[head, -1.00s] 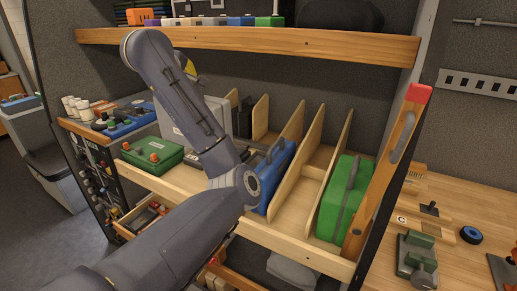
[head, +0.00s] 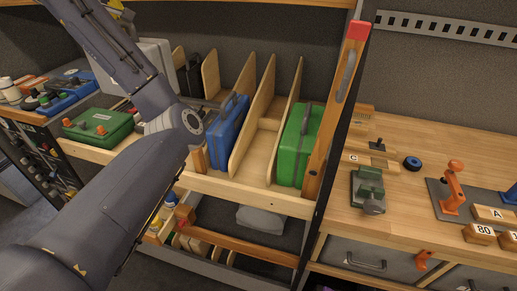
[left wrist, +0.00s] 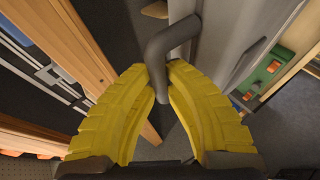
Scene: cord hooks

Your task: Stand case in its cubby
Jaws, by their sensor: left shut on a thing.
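A grey case (left wrist: 225,35) fills the upper middle of the left wrist view, with a dark grey bar handle (left wrist: 172,48). My left gripper (left wrist: 162,85) has its yellow fingers shut on this handle. In the head view the grey case (head: 155,62) shows partly behind my left arm at the back left. The cubby shelf (head: 235,188) has thin wooden dividers (head: 252,125). A blue case (head: 229,130) and a green case (head: 297,145) stand upright in it, with a bare slot (head: 262,165) between them. My right gripper is not seen.
A green box with orange knobs (head: 98,125) lies left of the cubbies. A dark case (head: 190,77) stands at the back. A slanted wooden post with a red top (head: 358,31) borders the shelf's right side. The workbench at right holds a green tool (head: 368,188) and a blue ring (head: 412,163).

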